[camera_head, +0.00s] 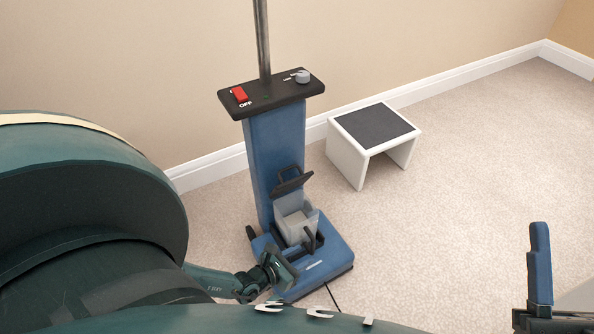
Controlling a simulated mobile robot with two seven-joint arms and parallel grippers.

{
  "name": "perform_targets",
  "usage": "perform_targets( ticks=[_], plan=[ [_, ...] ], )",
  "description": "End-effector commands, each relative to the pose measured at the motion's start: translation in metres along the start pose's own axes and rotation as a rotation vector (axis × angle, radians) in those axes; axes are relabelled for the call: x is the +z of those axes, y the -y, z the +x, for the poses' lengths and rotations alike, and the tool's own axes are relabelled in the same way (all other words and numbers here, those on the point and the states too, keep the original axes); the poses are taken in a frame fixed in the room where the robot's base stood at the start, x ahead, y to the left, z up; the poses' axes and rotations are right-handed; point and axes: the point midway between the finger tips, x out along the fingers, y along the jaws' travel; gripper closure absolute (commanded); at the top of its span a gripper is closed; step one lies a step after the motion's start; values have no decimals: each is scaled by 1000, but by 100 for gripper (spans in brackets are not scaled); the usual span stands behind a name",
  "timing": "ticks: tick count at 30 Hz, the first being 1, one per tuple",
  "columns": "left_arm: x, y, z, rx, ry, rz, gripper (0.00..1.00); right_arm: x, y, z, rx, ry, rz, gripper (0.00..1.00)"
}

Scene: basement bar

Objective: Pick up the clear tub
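The clear tub (295,221) looks pale grey and see-through. It sits upright in the lower front of a blue upright floor machine (273,150), on the machine's blue foot (328,262). A dark lid or flap (292,182) stands raised behind and above the tub. A dark handle (309,240) shows at the tub's front right. My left gripper (279,267) is low, beside the foot's front left edge, below the tub and apart from it. Its fingers are small and dark, and their opening is unclear. My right gripper is not in view.
A white step stool (348,160) with a dark top (375,126) stands right of the machine. The wall (400,40) is close behind both. A blue and black object (540,265) stands at the right edge. Carpet (450,200) between them is clear.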

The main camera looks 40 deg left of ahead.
Motion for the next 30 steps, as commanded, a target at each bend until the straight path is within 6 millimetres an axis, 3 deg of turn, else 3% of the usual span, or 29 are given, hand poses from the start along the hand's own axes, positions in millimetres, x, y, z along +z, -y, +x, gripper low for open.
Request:
perform_targets(
  ticks=[12, 21, 30],
  plan=[
    [0, 1, 50, 1, 0, 0, 63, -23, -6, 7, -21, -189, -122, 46],
    [2, 0, 54, 1, -1, -1, 63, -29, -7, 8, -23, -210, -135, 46],
    [2, 0, 54, 1, -1, -1, 87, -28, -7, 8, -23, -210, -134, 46]
  ],
)
